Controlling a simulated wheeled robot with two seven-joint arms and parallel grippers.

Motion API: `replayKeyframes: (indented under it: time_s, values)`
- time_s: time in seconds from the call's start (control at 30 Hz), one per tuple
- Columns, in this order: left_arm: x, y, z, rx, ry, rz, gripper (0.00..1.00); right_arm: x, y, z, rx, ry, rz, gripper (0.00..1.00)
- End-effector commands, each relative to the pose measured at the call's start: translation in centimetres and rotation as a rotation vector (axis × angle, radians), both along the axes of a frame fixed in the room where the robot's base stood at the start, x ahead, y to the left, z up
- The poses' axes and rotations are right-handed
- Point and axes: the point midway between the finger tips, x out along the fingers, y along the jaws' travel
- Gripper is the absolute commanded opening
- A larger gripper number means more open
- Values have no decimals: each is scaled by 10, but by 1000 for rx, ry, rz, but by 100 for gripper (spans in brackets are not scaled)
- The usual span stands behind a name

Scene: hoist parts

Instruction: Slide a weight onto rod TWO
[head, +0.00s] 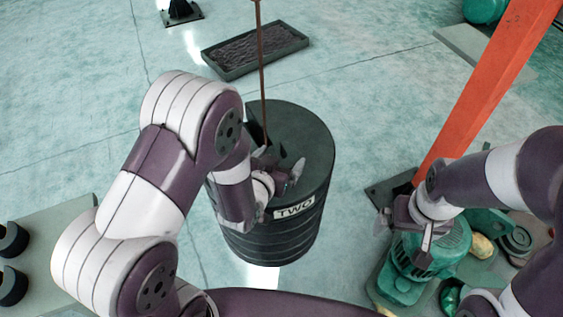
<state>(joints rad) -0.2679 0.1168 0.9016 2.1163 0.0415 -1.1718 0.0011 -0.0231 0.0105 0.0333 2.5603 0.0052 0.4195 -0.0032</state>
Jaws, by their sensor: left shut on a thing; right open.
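A thin brown rod (261,60) rises from a large dark ribbed cylinder (270,240), whose front label reads TWO. A dark slot shows in its top beside the rod. My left gripper (279,176) is over the cylinder's top, just in front of the rod, shut on a dark thing that looks like a weight. The fingers and wrist hide most of it, so I cannot tell whether it touches the rod. Dark slotted weights (12,285) sit at the far left. My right gripper (405,230) is open and appears empty.
The weights at left rest on a pale grey bench (62,217). A green motor (447,246) and other parts lie below my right gripper. An orange post (485,90) slants up at right. A dark tray (255,50) lies on the open floor behind the rod.

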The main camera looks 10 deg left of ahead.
Motion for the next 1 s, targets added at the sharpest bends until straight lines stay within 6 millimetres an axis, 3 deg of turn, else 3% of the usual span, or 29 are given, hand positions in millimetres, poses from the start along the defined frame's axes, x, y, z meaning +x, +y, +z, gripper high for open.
replayKeyframes:
  time_s: [1.0]
  values:
    - [46,27,-10,-2,-14,1,8,0,0,-14,0,0,0,100]
